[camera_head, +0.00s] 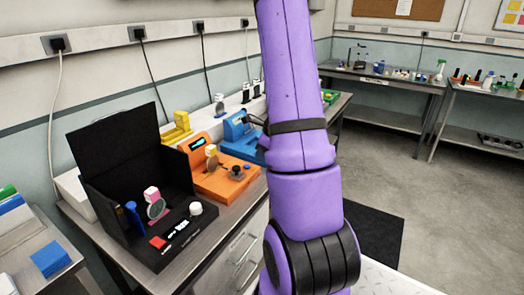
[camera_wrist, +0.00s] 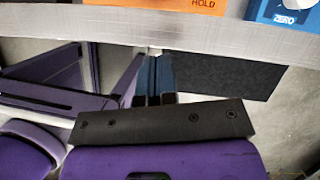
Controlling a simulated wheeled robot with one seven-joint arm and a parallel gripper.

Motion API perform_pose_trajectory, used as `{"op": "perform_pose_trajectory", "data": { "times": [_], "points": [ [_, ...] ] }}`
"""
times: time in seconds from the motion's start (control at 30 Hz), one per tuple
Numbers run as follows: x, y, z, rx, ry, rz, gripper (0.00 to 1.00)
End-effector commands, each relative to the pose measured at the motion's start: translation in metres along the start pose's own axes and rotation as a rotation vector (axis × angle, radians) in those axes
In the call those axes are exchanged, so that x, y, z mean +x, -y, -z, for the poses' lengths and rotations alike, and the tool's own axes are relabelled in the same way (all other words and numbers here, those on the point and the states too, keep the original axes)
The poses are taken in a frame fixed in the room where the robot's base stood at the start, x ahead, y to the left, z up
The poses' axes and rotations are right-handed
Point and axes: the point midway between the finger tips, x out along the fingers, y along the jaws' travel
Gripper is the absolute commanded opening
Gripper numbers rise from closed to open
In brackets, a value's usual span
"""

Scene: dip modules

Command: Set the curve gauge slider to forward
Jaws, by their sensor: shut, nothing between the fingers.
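I cannot tell which device is the curve gauge, and no slider can be made out clearly. A black open-lidded module (camera_head: 180,240) stands nearest on the bench, with a red button, a pink part and a white knob. Behind it are an orange module (camera_head: 218,182) and a blue module (camera_head: 240,140). The wrist view shows the edges of the orange module (camera_wrist: 165,5), marked HOLD, and the blue module (camera_wrist: 287,12), marked ZERO. My gripper (camera_wrist: 155,92) is shut and empty, apart from the bench. It is not visible in the head view.
The modules stand on a grey metal bench (camera_head: 88,235) along the wall. A yellow item (camera_head: 177,127) stands behind them. My purple arm hides part of the bench's far end. Open floor (camera_head: 440,220) and a dark mat (camera_head: 375,235) lie right.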

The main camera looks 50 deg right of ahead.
Motion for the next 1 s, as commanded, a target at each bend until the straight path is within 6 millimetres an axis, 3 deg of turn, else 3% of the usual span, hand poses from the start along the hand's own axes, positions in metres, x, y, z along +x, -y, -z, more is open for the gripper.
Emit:
{"op": "perform_pose_trajectory", "data": {
  "times": [0.33,0.6,1.0],
  "points": [
    [0.063,-0.001,0.001,0.002,-0.001,-0.003,0.0],
    [0.072,0.0,-0.032,-0.002,0.0,-0.001,0.0],
    [0.074,0.0,-0.037,-0.001,0.0,-0.001,0.0]
  ]
}}
